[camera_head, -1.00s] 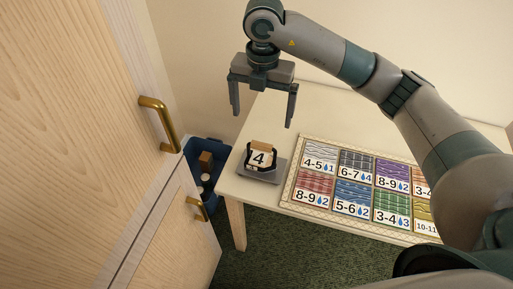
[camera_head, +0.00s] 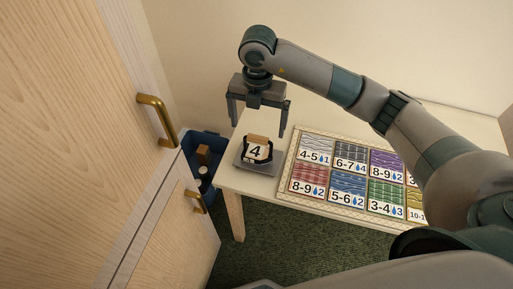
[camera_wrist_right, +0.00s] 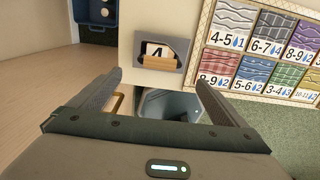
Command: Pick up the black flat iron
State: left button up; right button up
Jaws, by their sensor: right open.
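The black flat iron (camera_head: 269,153) sits on a small grey tray (camera_head: 243,163) at the left end of the table, with a wooden handle on top and a white card reading 4. In the right wrist view the iron (camera_wrist_right: 159,59) lies ahead of the fingertips, its dark body partly hidden by the handle and card. My right gripper (camera_head: 258,128) is open and empty, pointing down above the iron, and does not appear to touch it. Its two fingers also show in the wrist view (camera_wrist_right: 158,78). My left gripper is not in view.
A framed board (camera_head: 287,185) with several numbered, coloured swatches lies right of the tray on the pale table (camera_head: 233,177). A blue bin (camera_head: 212,139) holding small items stands on the floor to the left. A wooden cabinet (camera_head: 75,120) with brass handles fills the left side.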

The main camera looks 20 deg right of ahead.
aim_at(258, 136)
notch_tip(258, 136, down, 4)
jog(key=shift+p, duration=0.6)
jog(key=shift+f, duration=0.55)
jog(key=shift+w+d+f+p, duration=0.1)
jog(key=shift+w+f+p, duration=0.05)
jog(key=shift+f+p, duration=0.3)
jog(key=f, duration=0.1)
jog(key=f+p, duration=0.2)
jog(key=shift+w+d+f, duration=0.15)
jog(key=shift+w+f, duration=0.15)
jog(key=shift+f, duration=0.4)
jog(key=shift+r, duration=0.1)
jog(key=c, duration=1.3)
